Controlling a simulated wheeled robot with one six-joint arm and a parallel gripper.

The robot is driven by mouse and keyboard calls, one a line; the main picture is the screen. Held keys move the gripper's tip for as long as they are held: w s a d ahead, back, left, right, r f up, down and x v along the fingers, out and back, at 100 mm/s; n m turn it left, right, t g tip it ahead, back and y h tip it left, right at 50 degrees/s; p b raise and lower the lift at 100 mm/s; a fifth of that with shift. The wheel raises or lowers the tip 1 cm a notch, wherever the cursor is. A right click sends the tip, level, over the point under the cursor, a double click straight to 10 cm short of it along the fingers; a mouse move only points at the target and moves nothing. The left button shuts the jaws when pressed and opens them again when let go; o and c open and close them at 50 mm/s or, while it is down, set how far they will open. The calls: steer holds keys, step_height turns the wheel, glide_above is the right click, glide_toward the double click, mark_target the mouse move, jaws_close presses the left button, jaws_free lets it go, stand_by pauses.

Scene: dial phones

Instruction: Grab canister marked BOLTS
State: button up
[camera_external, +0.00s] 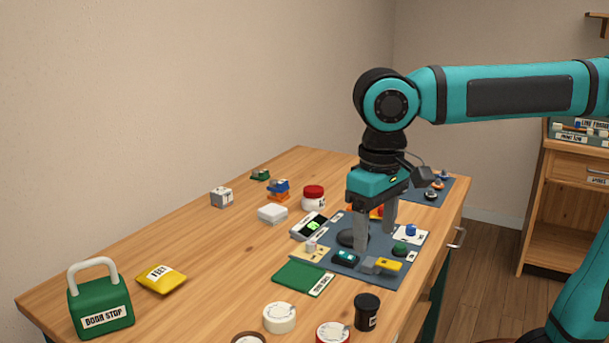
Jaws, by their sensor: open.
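A small black canister (367,312) stands upright near the front edge of the table, with a white label on its side too small to read. A white jar with a red lid (314,198) stands further back, left of my gripper; no lettering shows on it. I cannot read BOLTS on anything in view. My gripper (375,239) points straight down with its jaws apart, low over the blue-grey mat (385,280). It is behind the black canister and apart from it. A dark round object (350,238) lies by the left finger, partly hidden.
Small devices crowd the mat around my fingers. A green booklet (303,278), a white roll (279,318) and a red-and-white roll (332,333) lie nearer the canister. A green door stop (100,305) and a yellow pouch (161,279) are at left.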

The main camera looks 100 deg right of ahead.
mark_target(367, 300)
step_height(367, 300, down, 12)
steer(key=shift+r, duration=0.1)
steer(key=shift+d+f, duration=0.15)
steer(key=shift+f, duration=1.2)
steer(key=shift+d+f, duration=0.1)
steer(key=shift+f, duration=1.25)
steer(key=c, duration=0.9)
